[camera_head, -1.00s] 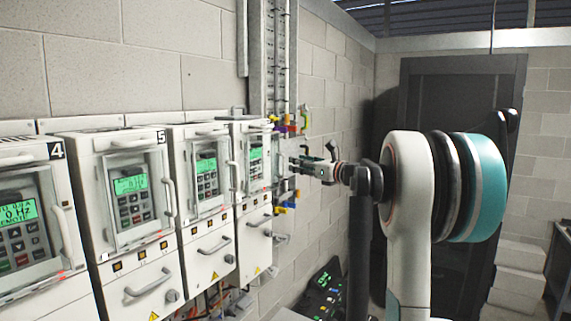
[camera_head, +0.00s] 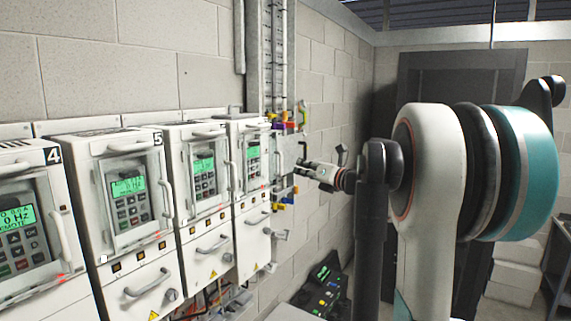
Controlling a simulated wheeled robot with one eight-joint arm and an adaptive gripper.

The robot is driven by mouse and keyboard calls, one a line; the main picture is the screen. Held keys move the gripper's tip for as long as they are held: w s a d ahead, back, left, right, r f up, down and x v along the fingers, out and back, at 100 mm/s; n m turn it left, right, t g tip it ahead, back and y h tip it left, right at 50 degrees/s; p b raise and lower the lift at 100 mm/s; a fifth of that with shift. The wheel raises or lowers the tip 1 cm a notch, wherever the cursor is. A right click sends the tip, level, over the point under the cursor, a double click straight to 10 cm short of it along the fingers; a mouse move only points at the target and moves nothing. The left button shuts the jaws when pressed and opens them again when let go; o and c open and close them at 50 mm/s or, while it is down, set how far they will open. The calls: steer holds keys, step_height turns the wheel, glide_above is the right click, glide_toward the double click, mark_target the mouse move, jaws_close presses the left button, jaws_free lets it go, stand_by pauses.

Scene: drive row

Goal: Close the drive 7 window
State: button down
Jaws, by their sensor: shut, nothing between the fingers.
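Drive 7 (camera_head: 250,180) appears to be the farthest white cabinet in the row, though its number is not readable. Its green display and keypad show. A pale, see-through panel (camera_head: 287,152) stands out at its right side and looks like its window, swung open; its edges are hard to make out. My gripper (camera_head: 300,165) is shut and empty, pointing left just right of that panel. Whether its fingertips touch the panel cannot be told.
Nearer drives marked 5 (camera_head: 125,195) and 4 (camera_head: 28,225) stand to the left, with protruding handles. A cable duct (camera_head: 270,55) with coloured parts runs up the wall. A dark console (camera_head: 322,290) stands low beyond the row. A dark door (camera_head: 440,90) is behind my arm.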

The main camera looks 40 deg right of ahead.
steer(key=s+a+m+h+p, duration=0.2)
steer(key=s+a+m+p, duration=0.25)
steer(key=a+m, duration=0.6)
steer(key=m+p, duration=0.2)
steer(key=m, duration=0.2)
glide_toward(263, 162)
steer(key=w, duration=0.1)
steer(key=shift+h, duration=0.4)
steer(key=shift+w+d+f+p, duration=0.3)
steer(key=shift+w+d, duration=0.35)
steer(key=shift+d, duration=0.25)
steer(key=shift+w+d+f+p, duration=0.25)
steer(key=shift+w+d, duration=0.4)
steer(key=shift+d, duration=0.2)
